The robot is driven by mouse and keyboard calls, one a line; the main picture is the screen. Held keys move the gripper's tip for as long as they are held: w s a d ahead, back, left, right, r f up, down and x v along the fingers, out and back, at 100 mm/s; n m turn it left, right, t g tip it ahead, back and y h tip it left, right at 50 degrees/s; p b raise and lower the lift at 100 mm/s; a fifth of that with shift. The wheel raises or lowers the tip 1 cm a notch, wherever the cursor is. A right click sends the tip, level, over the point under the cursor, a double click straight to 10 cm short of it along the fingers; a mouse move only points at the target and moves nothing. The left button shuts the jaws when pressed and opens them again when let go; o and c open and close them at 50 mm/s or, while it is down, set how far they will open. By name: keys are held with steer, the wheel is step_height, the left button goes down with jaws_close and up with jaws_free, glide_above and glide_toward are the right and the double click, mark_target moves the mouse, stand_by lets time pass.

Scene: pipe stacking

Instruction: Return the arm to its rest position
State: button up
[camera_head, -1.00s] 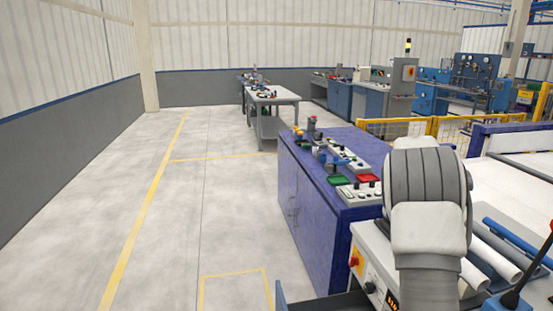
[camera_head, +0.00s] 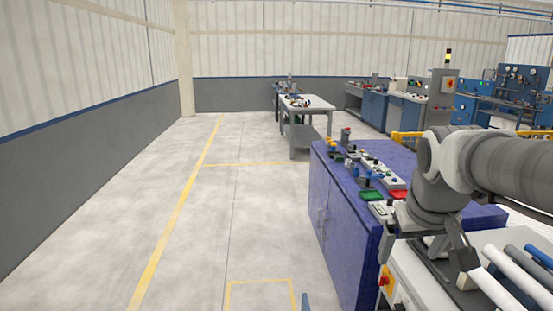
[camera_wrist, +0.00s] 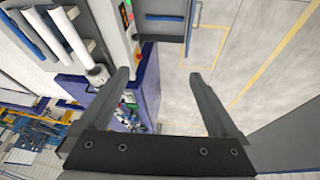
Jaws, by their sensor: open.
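My arm enters from the right edge in the head view and bends down at the wrist. My gripper (camera_wrist: 158,78) shows in the wrist view with its two dark fingers wide apart and nothing between them. In the head view the gripper hangs over the grey-white machine top, and its fingers are hard to make out. White, grey and blue pipes (camera_head: 522,270) lie side by side at the lower right. Pipes also show at the upper left of the wrist view (camera_wrist: 70,35), apart from the fingers.
A blue cabinet (camera_head: 340,225) with green and red trays and small parts stands beyond the machine. A grey worktable (camera_head: 305,104) stands farther back. The pale floor (camera_head: 190,225) with yellow lines is clear on the left, up to the grey-based wall (camera_head: 90,160).

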steer(key=s+a+f+y, duration=0.1)
steer(key=s+a+f, duration=0.2)
steer(key=s+a, duration=0.5)
steer(key=s+p, duration=0.1)
steer(key=s, duration=0.3)
steer(key=shift+s+a+t+y, duration=0.25)
steer(key=shift+a+t+y, duration=0.05)
steer(key=shift+t, duration=0.1)
